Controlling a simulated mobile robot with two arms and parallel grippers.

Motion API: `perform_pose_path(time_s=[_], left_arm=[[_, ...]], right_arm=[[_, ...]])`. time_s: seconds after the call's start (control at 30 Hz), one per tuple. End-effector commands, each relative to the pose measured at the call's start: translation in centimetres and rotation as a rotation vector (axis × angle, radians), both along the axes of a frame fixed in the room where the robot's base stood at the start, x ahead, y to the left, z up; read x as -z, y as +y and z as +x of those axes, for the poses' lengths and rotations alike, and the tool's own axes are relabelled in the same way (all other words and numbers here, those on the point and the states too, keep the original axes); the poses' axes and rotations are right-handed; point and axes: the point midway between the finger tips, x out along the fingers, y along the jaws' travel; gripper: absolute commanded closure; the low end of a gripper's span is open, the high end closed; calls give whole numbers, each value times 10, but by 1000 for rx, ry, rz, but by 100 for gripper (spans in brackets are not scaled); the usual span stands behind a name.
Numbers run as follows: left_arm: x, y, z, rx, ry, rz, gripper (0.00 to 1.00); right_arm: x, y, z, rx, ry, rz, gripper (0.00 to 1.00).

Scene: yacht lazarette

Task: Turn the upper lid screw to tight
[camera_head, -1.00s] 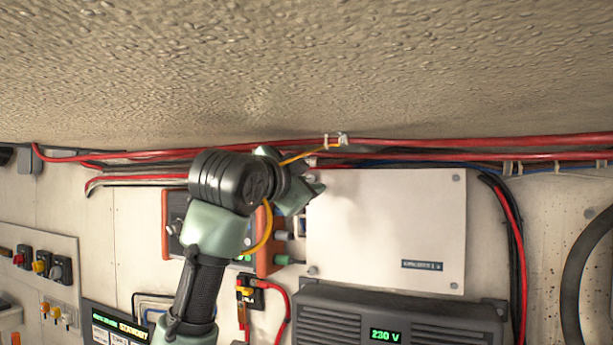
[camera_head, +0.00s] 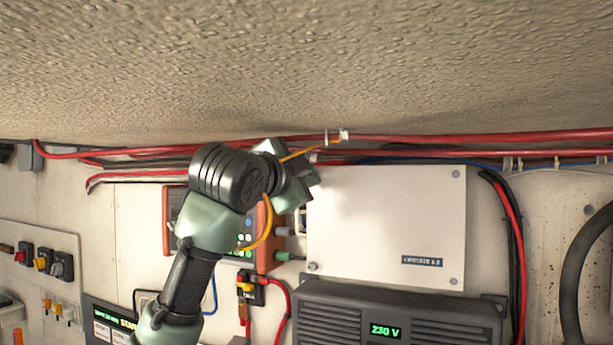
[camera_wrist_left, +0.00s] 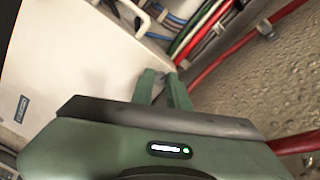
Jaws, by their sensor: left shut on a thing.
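A pale flat lid (camera_head: 385,220) on a wall box fills the middle of the head view. My left gripper (camera_head: 311,184) is at its upper left corner, shut on the upper lid screw there. The gripper hides that screw in the head view. In the wrist view the two green fingers (camera_wrist_left: 163,80) point at the lid's (camera_wrist_left: 70,60) edge, and the screw between them cannot be made out. Other lid screws show at the lower left (camera_head: 313,267), upper right (camera_head: 456,174) and lower right. My right gripper is not in view.
Red cables (camera_head: 450,138) run along the wall just above the lid, with a cable tie (camera_head: 343,136) near my gripper. An orange-framed panel (camera_head: 265,225) is left of the lid. A dark 230 V unit (camera_head: 400,320) is below it.

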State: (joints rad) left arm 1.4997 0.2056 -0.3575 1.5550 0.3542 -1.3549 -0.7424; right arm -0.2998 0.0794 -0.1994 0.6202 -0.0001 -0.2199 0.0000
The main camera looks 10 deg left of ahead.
Motion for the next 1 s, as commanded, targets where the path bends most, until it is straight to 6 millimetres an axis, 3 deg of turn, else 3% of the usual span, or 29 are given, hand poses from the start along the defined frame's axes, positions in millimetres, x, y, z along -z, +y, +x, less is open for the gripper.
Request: perform_pose_path(time_s=[1.0], left_arm=[[-4,1,-1,-5,-189,942,100]], right_arm=[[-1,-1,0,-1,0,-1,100]])
